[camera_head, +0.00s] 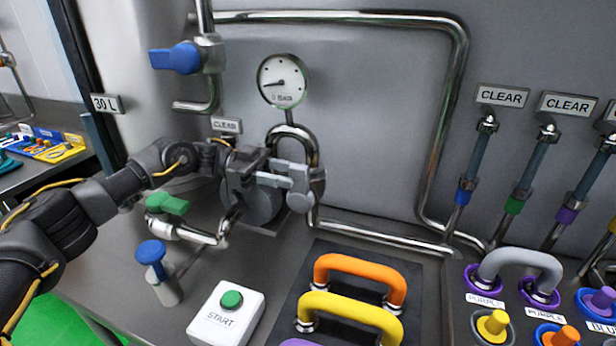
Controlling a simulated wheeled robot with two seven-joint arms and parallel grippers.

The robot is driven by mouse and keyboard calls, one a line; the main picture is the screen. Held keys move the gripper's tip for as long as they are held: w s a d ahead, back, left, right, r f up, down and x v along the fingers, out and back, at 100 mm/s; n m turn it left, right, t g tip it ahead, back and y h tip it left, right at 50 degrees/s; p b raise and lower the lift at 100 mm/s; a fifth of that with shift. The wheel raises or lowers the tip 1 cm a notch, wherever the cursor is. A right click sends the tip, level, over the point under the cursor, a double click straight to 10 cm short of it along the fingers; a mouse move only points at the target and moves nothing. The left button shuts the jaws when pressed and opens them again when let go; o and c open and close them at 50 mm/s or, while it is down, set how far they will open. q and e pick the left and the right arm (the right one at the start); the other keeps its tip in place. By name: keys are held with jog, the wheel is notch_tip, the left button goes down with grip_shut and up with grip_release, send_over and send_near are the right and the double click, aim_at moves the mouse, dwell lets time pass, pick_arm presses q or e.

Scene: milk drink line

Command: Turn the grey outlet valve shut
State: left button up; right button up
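The grey outlet valve has a light grey handle (299,184) on the metal pipe at the centre, just below the bent pipe loop. The handle reaches left from the valve body, roughly level. My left gripper (262,178) comes in from the left, with its dark fingers at the left end of the handle. The fingers overlap the handle in this view. I cannot tell whether they are closed on it or only beside it. A round grey pump-like body (262,206) sits behind and below the fingers, partly hidden. My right gripper is not in view.
A pressure gauge (282,80) is above the valve. A blue-handled valve (176,58) is at upper left. A green handle (167,203) and blue knob (151,252) stand below my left arm. A START button box (228,312) and orange handle (360,275) are in front.

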aim_at(308, 179)
pick_arm(q)
jog(key=p+x, duration=0.1)
jog(key=x, duration=0.4)
grip_shut()
dwell(0.3)
